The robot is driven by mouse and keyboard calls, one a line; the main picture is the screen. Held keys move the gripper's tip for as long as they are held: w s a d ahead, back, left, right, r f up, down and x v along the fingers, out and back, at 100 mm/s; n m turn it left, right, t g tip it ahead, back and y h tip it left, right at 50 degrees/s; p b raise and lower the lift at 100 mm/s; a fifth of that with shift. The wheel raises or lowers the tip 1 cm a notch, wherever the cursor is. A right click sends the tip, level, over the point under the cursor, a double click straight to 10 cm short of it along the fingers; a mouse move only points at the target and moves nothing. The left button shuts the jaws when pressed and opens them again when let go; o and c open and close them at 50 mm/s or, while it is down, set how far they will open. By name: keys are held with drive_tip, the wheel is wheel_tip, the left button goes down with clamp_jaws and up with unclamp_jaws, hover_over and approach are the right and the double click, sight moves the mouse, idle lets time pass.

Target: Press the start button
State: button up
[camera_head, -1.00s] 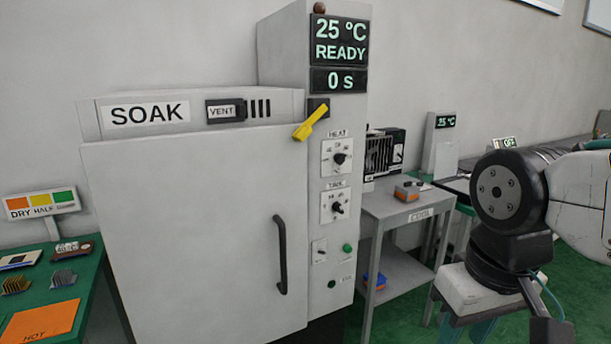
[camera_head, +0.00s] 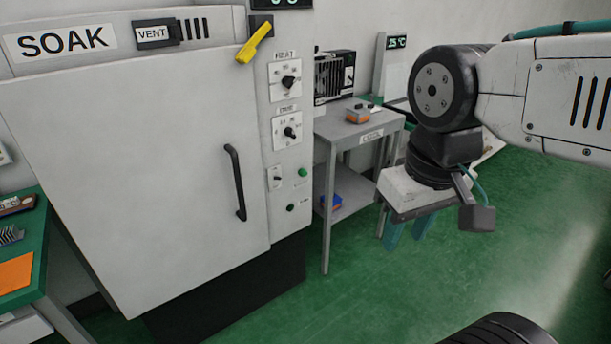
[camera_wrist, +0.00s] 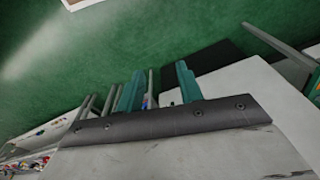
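My gripper (camera_head: 407,230) points down to the right of the oven, well apart from the buttons. Its two teal fingers also show in the wrist view (camera_wrist: 158,92), spread apart with nothing held between them.
The oven door (camera_head: 140,170) is shut, with a black handle (camera_head: 236,182). A yellow lever (camera_head: 254,43) and two knobs are above the buttons. A grey cart (camera_head: 345,135) stands right of the oven. A green table (camera_head: 32,235) is at left. Green floor in front is clear.

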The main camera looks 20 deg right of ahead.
clamp_jaws()
idle(1.5)
